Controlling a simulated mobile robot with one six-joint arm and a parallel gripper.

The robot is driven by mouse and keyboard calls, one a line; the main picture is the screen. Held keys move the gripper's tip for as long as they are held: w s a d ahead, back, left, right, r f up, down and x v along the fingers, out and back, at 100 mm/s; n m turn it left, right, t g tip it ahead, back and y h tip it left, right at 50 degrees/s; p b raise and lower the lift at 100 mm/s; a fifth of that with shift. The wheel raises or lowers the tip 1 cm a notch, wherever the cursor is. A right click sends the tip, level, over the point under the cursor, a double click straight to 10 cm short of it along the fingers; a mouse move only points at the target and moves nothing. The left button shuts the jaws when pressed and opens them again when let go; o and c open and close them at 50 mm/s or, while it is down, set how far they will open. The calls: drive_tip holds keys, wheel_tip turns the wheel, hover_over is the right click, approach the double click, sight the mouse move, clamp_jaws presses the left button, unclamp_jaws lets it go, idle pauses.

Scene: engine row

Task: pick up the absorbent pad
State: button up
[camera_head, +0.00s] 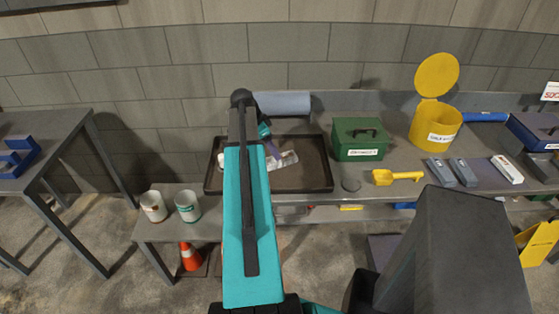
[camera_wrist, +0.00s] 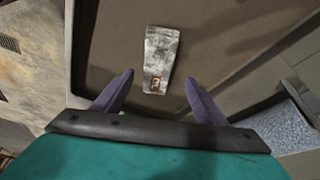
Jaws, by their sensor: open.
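A flat, mottled grey-white piece with a small orange-brown label, which looks like the absorbent pad (camera_wrist: 160,54), lies in a dark shallow tray (camera_wrist: 110,35). In the head view the pad (camera_head: 289,159) shows partly beside my gripper (camera_head: 270,148), and the tray (camera_head: 320,188) sits on the bench. In the wrist view my gripper (camera_wrist: 159,78) is open. Its two purple fingers appear on either side of the pad's near end, with nothing held. I cannot tell how high the fingertips are above it. My arm hides part of the tray in the head view.
A blue-grey roll (camera_head: 282,103) lies behind the tray. A green box (camera_head: 360,139), a yellow lidded bin (camera_head: 436,123) and a yellow scoop (camera_head: 397,177) stand to the right. Two cans (camera_head: 188,206) stand at the left on a lower surface. The tray's raised rim surrounds the pad.

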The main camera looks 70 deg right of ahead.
drive_tip(key=shift+s+f, duration=0.15)
drive_tip(key=shift+f, duration=0.15)
drive_tip(key=shift+s+p+x, duration=0.2)
drive_tip(key=shift+p+x, duration=0.8)
drive_tip(key=shift+x, duration=0.15)
drive_tip(key=shift+p+x, duration=0.35)
drive_tip(key=shift+x, duration=0.9)
drive_tip(key=c, duration=1.2)
drive_tip(key=shift+r, duration=0.2)
